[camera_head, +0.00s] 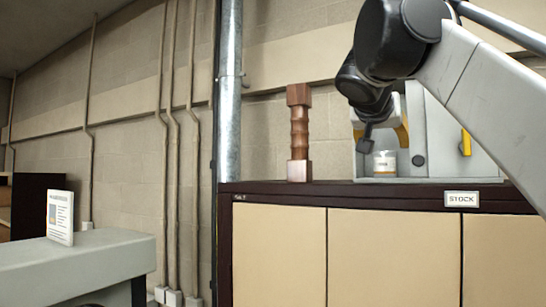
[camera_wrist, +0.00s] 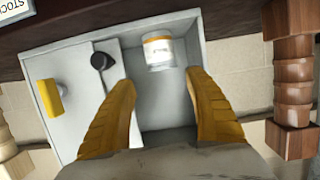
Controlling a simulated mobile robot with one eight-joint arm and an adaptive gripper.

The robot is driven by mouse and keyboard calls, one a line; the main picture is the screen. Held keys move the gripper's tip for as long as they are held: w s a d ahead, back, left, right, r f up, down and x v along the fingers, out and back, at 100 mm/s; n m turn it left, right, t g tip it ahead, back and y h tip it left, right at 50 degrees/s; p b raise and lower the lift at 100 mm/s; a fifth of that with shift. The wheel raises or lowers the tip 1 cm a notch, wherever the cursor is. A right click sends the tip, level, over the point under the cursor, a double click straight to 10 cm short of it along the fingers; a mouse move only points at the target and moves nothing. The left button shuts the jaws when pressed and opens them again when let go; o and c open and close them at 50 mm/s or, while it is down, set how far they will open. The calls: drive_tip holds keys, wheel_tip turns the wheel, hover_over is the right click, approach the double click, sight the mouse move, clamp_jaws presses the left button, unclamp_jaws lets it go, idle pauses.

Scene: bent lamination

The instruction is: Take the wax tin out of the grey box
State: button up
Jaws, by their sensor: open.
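The grey box (camera_head: 437,112) stands on top of the cabinet, and its left part is open toward me. The wax tin (camera_head: 384,163), white with a yellow-orange band, stands inside this open part. It also shows in the wrist view (camera_wrist: 160,50), near the top of the opening. My gripper (camera_wrist: 158,80) has its two yellow fingers spread at the opening, one on each side of the tin's line. The tin lies beyond the fingertips, with a visible gap. In the head view my gripper (camera_head: 382,132) is above the tin, partly hidden by my arm.
A grey panel with a black knob (camera_wrist: 103,61) and a yellow handle (camera_wrist: 51,98) covers the box's other part. A turned brown wooden post (camera_head: 299,133) stands left of the box. The cabinet (camera_head: 275,187) top between them is clear. A STOCK label (camera_head: 461,199) marks its front.

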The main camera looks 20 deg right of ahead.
sight(384, 153)
drive_tip(key=x, duration=0.3)
drive_tip(key=p+x, duration=0.1)
drive_tip(key=x, duration=0.2)
drive_tip(key=f+p+x, duration=0.1)
drive_tip(key=x, duration=0.2)
drive_tip(key=shift+w+a, duration=0.1)
drive_tip(key=shift+w, duration=0.05)
drive_tip(key=shift+a, duration=0.1)
drive_tip(key=shift+s+a, duration=0.1)
drive_tip(key=shift+s, duration=0.1)
drive_tip(key=c, duration=1.2)
drive_tip(key=shift+o, duration=0.2)
drive_tip(key=shift+r, duration=0.15)
